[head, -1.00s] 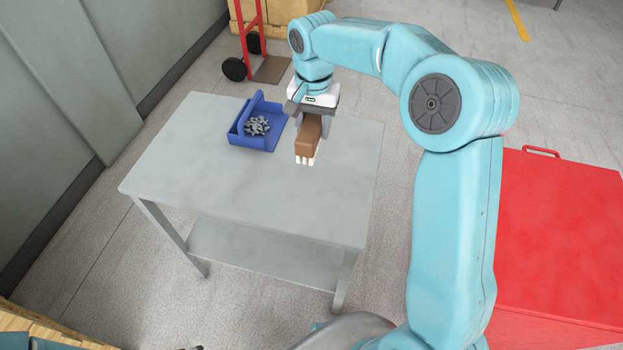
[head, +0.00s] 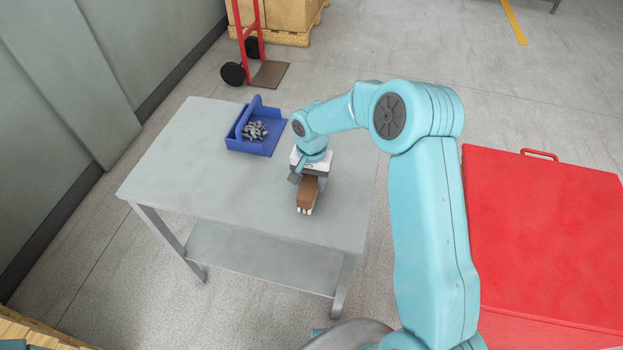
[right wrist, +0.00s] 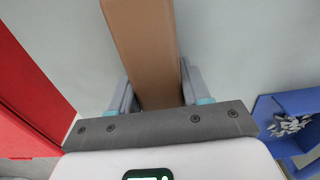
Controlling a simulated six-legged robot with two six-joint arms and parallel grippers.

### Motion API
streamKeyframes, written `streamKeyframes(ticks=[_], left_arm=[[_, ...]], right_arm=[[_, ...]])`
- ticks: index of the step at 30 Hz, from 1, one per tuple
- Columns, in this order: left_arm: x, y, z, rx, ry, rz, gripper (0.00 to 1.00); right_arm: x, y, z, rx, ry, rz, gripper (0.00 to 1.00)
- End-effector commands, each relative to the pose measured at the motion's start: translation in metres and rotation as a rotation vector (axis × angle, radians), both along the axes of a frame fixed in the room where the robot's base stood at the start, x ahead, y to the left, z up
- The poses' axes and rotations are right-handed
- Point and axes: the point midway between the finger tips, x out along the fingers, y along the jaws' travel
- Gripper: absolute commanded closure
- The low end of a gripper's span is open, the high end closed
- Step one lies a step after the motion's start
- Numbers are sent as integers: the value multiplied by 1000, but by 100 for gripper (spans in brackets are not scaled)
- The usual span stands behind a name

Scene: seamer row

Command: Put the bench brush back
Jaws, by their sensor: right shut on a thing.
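The bench brush (head: 308,192) has a brown block and pale bristles at its lower end. My right gripper (head: 308,178) is shut on it, low over the right part of the grey table (head: 215,200). I cannot tell whether the bristles touch the table top. In the right wrist view the brush's brown block (right wrist: 142,45) runs between the two fingers (right wrist: 157,92). My left gripper is not in view.
A blue bin (head: 262,146) with grey metal parts stands on the table, behind and left of the brush. A red chest (head: 545,230) stands right of the table. A red hand truck (head: 246,45) stands behind. The table's left and front are clear.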

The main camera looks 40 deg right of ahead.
Motion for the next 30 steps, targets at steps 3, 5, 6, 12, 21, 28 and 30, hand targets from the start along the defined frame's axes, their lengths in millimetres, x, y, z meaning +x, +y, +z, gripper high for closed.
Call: streamKeyframes(ticks=[3, 5, 6, 12, 21, 28, 30], left_arm=[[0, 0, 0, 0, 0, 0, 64], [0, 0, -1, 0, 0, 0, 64], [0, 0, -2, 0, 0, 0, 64], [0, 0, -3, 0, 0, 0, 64], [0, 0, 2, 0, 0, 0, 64], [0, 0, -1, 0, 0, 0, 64], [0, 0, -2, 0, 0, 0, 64]], right_arm=[[0, 0, 0, 0, 0, 0, 82], [0, 0, 0, 0, 0, 0, 82], [0, 0, -2, 0, 0, 0, 82], [0, 0, -2, 0, 0, 1, 28], [0, 0, 3, 0, 0, 1, 28], [1, 0, 43, -2, -6, 0, 28], [1, 0, 61, -1, -6, 0, 28]])
